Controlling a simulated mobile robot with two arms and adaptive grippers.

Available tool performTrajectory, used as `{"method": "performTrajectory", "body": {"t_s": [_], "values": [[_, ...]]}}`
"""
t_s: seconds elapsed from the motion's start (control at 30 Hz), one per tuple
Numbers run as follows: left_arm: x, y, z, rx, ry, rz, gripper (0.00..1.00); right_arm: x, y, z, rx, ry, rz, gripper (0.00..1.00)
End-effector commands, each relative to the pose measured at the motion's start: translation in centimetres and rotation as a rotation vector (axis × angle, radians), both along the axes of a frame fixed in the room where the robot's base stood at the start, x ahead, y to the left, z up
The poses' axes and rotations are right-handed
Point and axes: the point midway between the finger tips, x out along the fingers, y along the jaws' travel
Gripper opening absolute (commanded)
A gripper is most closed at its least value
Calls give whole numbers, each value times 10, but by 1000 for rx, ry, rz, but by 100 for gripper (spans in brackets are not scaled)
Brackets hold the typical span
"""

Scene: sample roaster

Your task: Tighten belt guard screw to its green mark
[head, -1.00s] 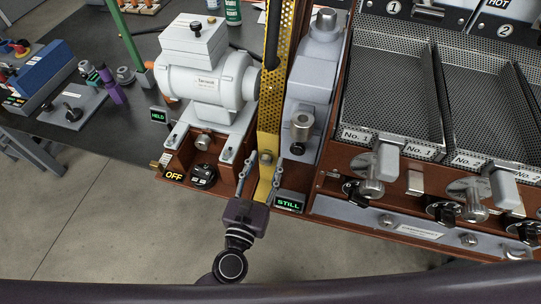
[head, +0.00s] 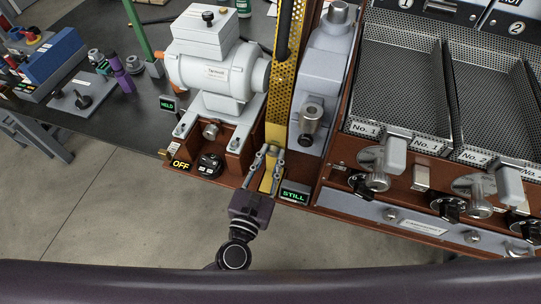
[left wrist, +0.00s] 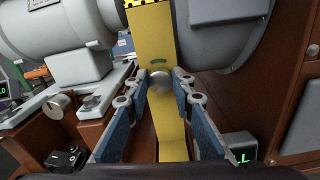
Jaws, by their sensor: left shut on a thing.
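The yellow belt guard (head: 282,92) stands upright between the motor and the grey roaster housing. Its round silver screw (left wrist: 159,82) sits low on the guard's front, with a short green mark (left wrist: 157,62) just above it in the left wrist view. My left gripper (head: 268,152) is at the screw, with its blue-padded fingers on either side of the head, shut on it. The fingers partly hide the screw in the head view. I cannot tell the screw's turn against the mark. My right gripper is not in view.
The grey motor (head: 215,75) stands left of the guard, with a black knob (head: 209,164) by the OFF label below it. A STILL display (head: 295,192) is close right of my left gripper. Mesh trays (head: 400,85) and handles fill the right. Floor in front is open.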

Motion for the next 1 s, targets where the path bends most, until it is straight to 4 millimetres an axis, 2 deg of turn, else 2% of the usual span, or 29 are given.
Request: {"method": "performTrajectory", "body": {"t_s": [1.0], "values": [[0, -2, 1, 880, -287, 2, 0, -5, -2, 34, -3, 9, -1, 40]]}}
